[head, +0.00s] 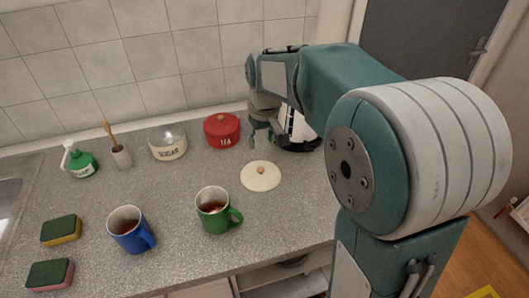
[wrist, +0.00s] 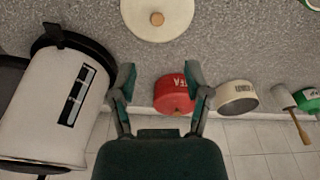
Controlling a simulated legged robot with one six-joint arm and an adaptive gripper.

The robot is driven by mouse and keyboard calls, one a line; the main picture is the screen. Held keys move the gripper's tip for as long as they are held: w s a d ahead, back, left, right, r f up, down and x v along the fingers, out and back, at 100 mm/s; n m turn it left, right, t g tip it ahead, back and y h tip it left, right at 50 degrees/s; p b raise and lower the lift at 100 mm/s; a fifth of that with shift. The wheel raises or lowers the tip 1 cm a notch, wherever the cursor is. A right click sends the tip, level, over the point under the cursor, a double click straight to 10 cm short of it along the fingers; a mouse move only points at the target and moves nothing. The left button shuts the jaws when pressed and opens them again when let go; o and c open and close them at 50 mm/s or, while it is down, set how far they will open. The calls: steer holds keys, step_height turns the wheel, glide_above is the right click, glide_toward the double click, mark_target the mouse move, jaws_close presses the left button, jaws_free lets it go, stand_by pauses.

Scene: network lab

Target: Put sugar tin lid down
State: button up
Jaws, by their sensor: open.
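The cream sugar tin lid (head: 261,176) lies flat on the grey counter, its wooden knob up. It also shows at the top of the wrist view (wrist: 157,18). The open sugar tin (head: 168,142), cream and marked SUGAR, stands at the back by the wall; it shows right of centre in the wrist view (wrist: 237,97). My gripper (wrist: 163,82) is open and empty, with its fingers apart and the lid beyond the fingertips. In the head view my gripper (head: 262,138) hangs over the counter behind the lid, partly hidden by my arm.
A red tea tin (head: 222,131) stands between the sugar tin and my gripper. A white kettle-like appliance (wrist: 62,100) is close at the left in the wrist view. Blue (head: 131,231) and green (head: 214,210) mugs stand in front. Free counter surrounds the lid.

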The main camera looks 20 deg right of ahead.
steer(key=s+r+m+t, duration=0.1)
steer(key=s+r+t, duration=0.1)
steer(key=s, duration=0.9)
steer(key=s+r+m+t, duration=0.1)
steer(key=s+r+t, duration=0.1)
steer(key=s, duration=0.9)
steer(key=shift+s+a, duration=0.15)
steer(key=shift+s, duration=0.2)
